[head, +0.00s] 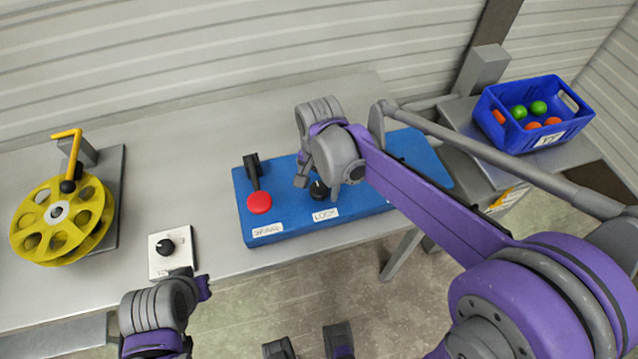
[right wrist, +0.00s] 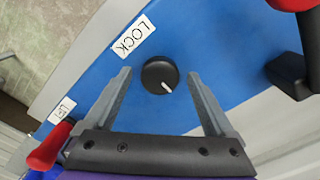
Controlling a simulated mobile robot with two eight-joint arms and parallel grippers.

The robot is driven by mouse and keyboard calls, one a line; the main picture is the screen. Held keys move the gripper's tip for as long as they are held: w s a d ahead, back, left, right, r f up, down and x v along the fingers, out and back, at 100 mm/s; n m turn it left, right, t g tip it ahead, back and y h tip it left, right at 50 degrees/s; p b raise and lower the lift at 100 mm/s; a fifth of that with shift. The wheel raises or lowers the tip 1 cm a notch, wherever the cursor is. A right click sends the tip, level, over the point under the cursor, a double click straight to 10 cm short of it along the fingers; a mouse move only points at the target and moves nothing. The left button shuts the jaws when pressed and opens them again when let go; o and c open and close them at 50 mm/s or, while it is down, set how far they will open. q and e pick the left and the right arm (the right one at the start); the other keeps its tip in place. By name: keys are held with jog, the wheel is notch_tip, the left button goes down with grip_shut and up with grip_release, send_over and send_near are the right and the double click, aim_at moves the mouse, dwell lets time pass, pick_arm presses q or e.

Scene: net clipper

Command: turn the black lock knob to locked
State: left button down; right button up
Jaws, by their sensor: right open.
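The black lock knob (head: 319,190) stands on the blue panel (head: 395,200) above a white LOCK label (head: 325,214). In the right wrist view the round knob (right wrist: 160,75) has a white pointer line aimed to the lower right. My right gripper (right wrist: 159,73) is open, with one finger on each side of the knob and a visible gap on both sides. In the head view the right gripper (head: 308,172) hangs over the panel and partly covers the area around the knob. My left arm's end (head: 190,290) is at the lower left; its fingers cannot be made out clearly.
A white box with a black knob (head: 165,246) and a yellow reel (head: 40,222) stand further left. A blue crate (head: 520,140) with balls is at the right.

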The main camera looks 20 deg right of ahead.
aim_at(319, 188)
notch_tip(319, 188, up, 11)
jog(key=shift+p, duration=0.45)
jog(key=shift+f, duration=0.1)
jog(key=s+d+f+n+t+p, duration=0.1)
jog(key=s+d+f+n+t, duration=0.1)
jog(key=s, duration=0.5)
jog(key=s+d+f+n+t+p, duration=0.1)
jog(key=s+d+f+n+t, duration=0.2)
jog(key=s+d+f+n, duration=0.1)
jog(key=s+f+n, duration=0.1)
jog(key=s+n, duration=0.1)
jog(key=s, duration=0.1)
jog(key=shift+s+d+f+n, duration=0.2)
jog(key=shift+d+f+n, duration=0.1)
jog(key=shift+f+n, duration=0.1)
dwell(0.3)
